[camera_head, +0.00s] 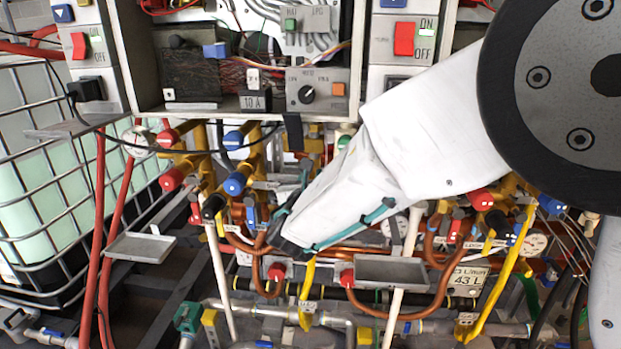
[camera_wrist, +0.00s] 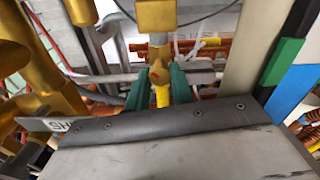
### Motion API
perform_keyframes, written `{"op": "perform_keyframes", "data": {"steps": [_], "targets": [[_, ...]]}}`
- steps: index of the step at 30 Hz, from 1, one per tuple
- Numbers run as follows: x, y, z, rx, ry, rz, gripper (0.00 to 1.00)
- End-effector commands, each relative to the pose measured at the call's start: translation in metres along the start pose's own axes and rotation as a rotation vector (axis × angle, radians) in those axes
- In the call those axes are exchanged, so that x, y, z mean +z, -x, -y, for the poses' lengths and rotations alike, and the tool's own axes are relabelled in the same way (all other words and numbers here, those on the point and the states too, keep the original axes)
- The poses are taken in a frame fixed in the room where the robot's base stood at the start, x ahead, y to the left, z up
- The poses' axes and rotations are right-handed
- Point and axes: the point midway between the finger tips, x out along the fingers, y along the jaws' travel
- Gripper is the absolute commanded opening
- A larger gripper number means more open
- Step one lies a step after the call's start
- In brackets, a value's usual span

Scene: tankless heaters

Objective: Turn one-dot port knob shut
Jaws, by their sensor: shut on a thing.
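My gripper (camera_head: 282,228) reaches in from the right in the head view, its tip low among the pipes and valves under the left heater. In the wrist view, the green fingertips of my gripper (camera_wrist: 159,88) stand on either side of a yellow handle (camera_wrist: 162,97) and are shut on it. The handle sits below a brass valve body (camera_wrist: 157,64). I cannot make out a dot mark on it, so I cannot tell whether it is the one-dot port knob. My arm hides much of this spot in the head view.
Red knobs (camera_head: 172,179) and blue knobs (camera_head: 235,183) sit on brass valves left of my gripper. Yellow levers (camera_head: 308,287) hang below and to the right. Small grey trays (camera_head: 140,247) stick out nearby. A caged tank (camera_head: 45,215) stands at the left.

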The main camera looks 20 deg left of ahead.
Motion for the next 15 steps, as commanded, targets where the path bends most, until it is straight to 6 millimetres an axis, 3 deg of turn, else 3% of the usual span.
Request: {"op": "perform_keyframes", "data": {"steps": [15], "targets": [[-0.0002, 0.0002, 0.0, 0.0, -0.397, 0.0, 0.0]]}}
